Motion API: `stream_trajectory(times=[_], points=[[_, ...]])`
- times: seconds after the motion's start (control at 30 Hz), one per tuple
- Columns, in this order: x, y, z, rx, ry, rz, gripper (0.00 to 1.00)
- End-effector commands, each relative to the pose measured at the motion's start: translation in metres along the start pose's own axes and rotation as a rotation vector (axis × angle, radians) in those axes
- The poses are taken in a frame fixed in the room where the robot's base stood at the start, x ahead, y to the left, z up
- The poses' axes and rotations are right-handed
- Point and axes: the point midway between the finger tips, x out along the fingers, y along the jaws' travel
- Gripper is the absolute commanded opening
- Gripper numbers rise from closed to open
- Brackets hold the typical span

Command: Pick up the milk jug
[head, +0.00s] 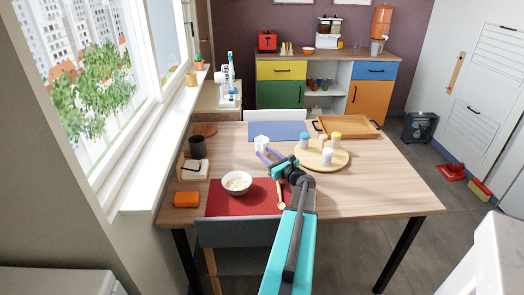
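A small white jug (261,142) stands upright on the wooden table, near the front edge of the blue placemat. My gripper (267,154) reaches over the table from the front, its purple fingers spread apart. The fingers are just in front of the jug and overlap its lower part in the picture. I cannot tell whether they touch it. The jug's handle is not clear at this size.
To the right, a round wooden board (322,160) holds several small jars. A dark cup (197,146) and a wooden tray (352,126) stand farther off.

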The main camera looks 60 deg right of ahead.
Motion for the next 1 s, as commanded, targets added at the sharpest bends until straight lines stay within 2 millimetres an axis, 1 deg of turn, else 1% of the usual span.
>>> stream_trajectory(times=[0.03,0.1,0.2,0.73,0.87,1.0], points=[[0.0,0.0,0.0,0.0,0.0,0.0,0.26],[0.0,0.0,0.0,0.0,0.0,0.0,0.14],[0.0,0.0,0.0,0.0,0.0,0.001,0.0],[0.0,0.001,0.004,0.0,-0.002,0.001,0.0],[0.0,0.001,0.01,0.0,-0.002,0.001,0.0],[0.0,0.001,0.021,-0.002,-0.002,0.001,0.0]])
